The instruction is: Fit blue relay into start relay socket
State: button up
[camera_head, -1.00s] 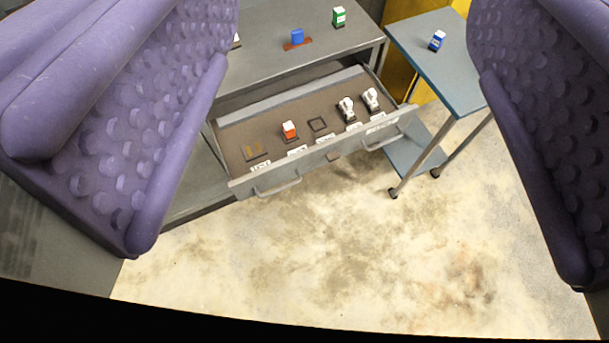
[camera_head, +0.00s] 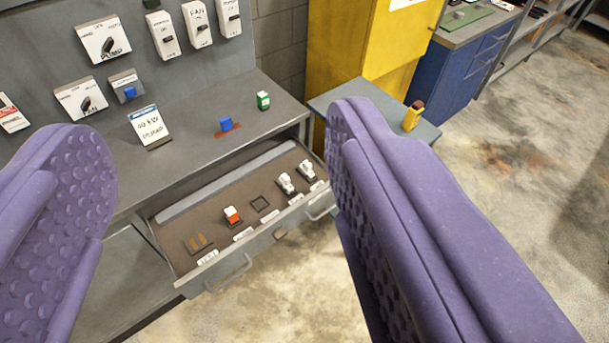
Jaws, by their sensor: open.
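My gripper (camera_head: 222,170) is open and empty, with one purple padded finger at the left and one at the right. A small blue block (camera_head: 226,124) sits on a red-brown patch on the grey bench top. The blue-and-white relay seen earlier on the blue side cart (camera_head: 318,104) is not visible now; my right finger covers much of that cart. The open drawer (camera_head: 180,271) holds an orange-and-white relay (camera_head: 232,215), two white pieces (camera_head: 286,184), an empty square frame (camera_head: 260,203) and a plate with brass strips (camera_head: 198,244). Its labels are too small to read, so I cannot tell the start relay socket.
Switch boxes (camera_head: 104,40) hang on the panel behind. A yellow-and-brown piece (camera_head: 412,116) stands at the cart's right. A yellow cabinet (camera_head: 350,45) stands behind it. The floor at right is open.

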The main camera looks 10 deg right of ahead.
aim_at(194, 235)
jog(key=i+l+u, duration=0.1)
jog(key=i+l, duration=0.2)
jog(key=i+l+u, duration=0.15)
jog(key=i+l, duration=0.2)
jog(key=i+l+u, duration=0.1)
jog(key=i+l, duration=0.3)
jog(key=i+l+u, duration=0.15)
jog(key=i+l, duration=0.2)
jog(key=i+l+u, duration=0.1)
jog(key=i+l, duration=0.2)
jog(key=l, duration=0.2)
jog(key=i+l+u, duration=0.15)
jog(key=l, duration=0.3)
jog(key=i, duration=0.1)
